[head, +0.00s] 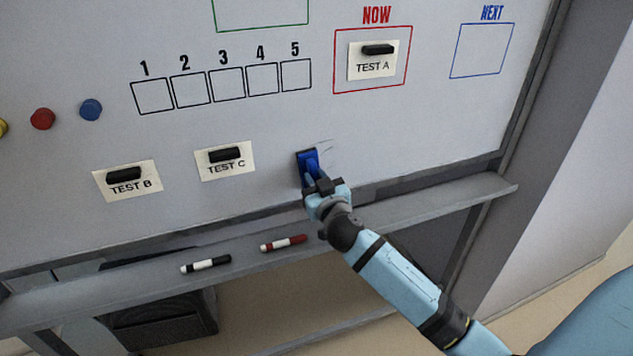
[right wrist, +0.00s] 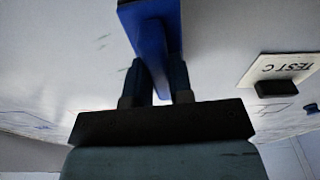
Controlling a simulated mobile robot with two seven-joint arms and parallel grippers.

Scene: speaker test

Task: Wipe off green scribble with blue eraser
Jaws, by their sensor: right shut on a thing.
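The blue eraser (head: 307,163) is against the whiteboard (head: 270,125), right of the TEST C card. My right gripper (head: 316,179) is shut on it. In the right wrist view the eraser (right wrist: 150,28) stands between the two fingers (right wrist: 160,80) and reaches the board surface. Faint grey marks (head: 325,150) show on the board just right of the eraser, and small faint marks (right wrist: 101,42) show in the right wrist view. I see no clearly green scribble; the eraser and gripper may cover part of the board there. My left gripper is not in view.
TEST B (head: 128,181) and TEST C (head: 225,161) cards hang left of the eraser; TEST A (head: 372,61) is in the red NOW box. A ledge (head: 420,205) below the board carries a black-capped marker (head: 206,264) and a red marker (head: 284,243). Red (head: 42,118) and blue (head: 90,109) magnets sit left.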

